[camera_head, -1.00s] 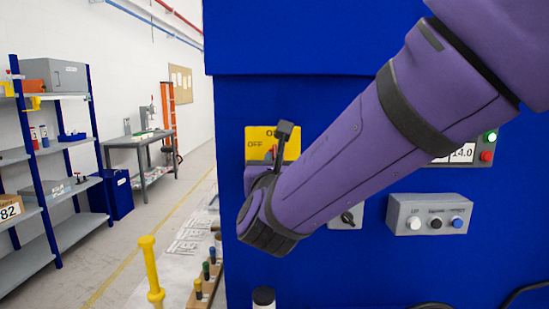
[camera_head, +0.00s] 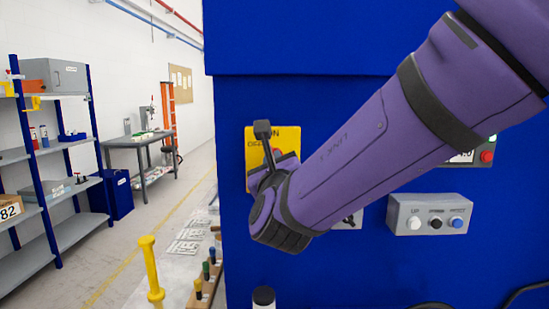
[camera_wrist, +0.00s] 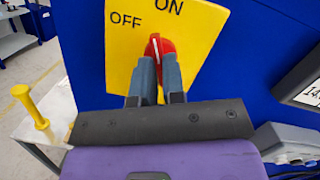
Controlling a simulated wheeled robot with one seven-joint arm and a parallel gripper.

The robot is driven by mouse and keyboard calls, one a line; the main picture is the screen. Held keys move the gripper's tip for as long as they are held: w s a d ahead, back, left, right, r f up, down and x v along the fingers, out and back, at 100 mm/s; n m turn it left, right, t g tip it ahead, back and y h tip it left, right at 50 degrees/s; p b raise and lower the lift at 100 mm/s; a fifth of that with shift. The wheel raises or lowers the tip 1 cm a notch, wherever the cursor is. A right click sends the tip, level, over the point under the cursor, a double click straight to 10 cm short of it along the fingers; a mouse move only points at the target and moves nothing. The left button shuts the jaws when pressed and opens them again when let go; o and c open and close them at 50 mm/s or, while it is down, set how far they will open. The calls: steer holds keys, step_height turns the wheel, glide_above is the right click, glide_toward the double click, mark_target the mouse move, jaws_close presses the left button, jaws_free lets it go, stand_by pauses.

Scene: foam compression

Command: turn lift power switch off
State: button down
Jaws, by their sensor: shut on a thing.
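The lift power switch is a red knob (camera_wrist: 160,46) on a yellow plate (camera_wrist: 200,55) marked OFF at left and ON at top. The plate (camera_head: 288,140) is on the blue machine front in the head view, partly hidden behind my wrist. My gripper (camera_wrist: 158,66) has its two grey fingers closed on either side of the red knob. In the wrist view the knob's white line points up and slightly left, between the two words. In the head view most of the knob and the fingers are hidden by my wrist.
Right of the switch are a grey button box (camera_head: 430,214) and a display with green and red buttons (camera_head: 487,156). A yellow post (camera_head: 151,270) and a wooden rack of coloured handles (camera_head: 205,280) stand at lower left. Shelves (camera_head: 55,170) stand farther left beyond open floor.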

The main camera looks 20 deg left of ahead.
steer(key=shift+n, duration=0.6)
steer(key=n+g+y, duration=0.1)
steer(key=n, duration=0.5)
steer(key=shift+d+r, duration=0.1)
steer(key=shift+n+y, duration=0.3)
steer(key=shift+n, duration=0.1)
steer(key=n, duration=0.3)
steer(key=n+g, duration=0.1)
steer(key=n, duration=0.2)
steer(key=shift+r+g, duration=0.1)
steer(key=shift+g, duration=0.2)
steer(key=shift+c, duration=2.2)
jaws_free()
